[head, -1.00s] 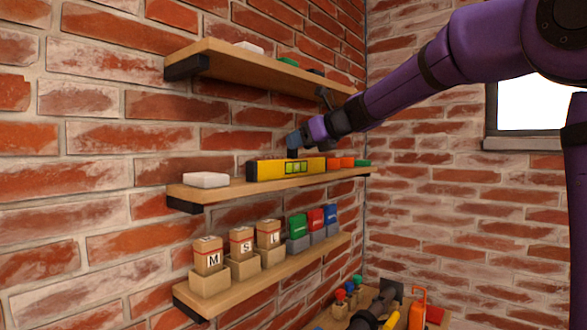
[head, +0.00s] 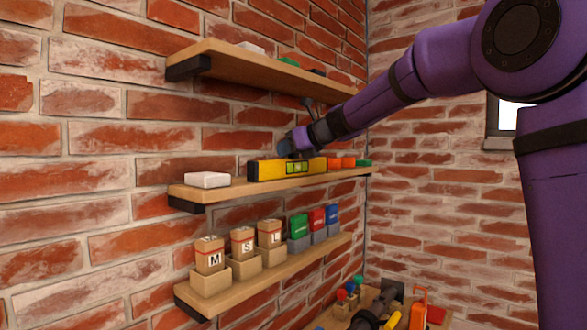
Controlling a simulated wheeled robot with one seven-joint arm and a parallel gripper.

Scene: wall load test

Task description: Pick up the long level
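The long level (head: 266,171) is yellow with a dark left end and a pale green vial window. It stands on the middle wooden shelf (head: 235,187) against the brick wall. My gripper (head: 287,153) is just above and behind the level's top edge, near its middle. Its fingertips are small and partly hidden by the level, so I cannot tell whether they are open or touch it.
A white block (head: 207,180) lies left of the level; orange blocks (head: 341,163) and a green block (head: 364,163) sit to its right. The upper shelf (head: 235,60) hangs above. The lower shelf (head: 245,277) holds labelled boxes (head: 209,256) and coloured boxes (head: 298,227).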

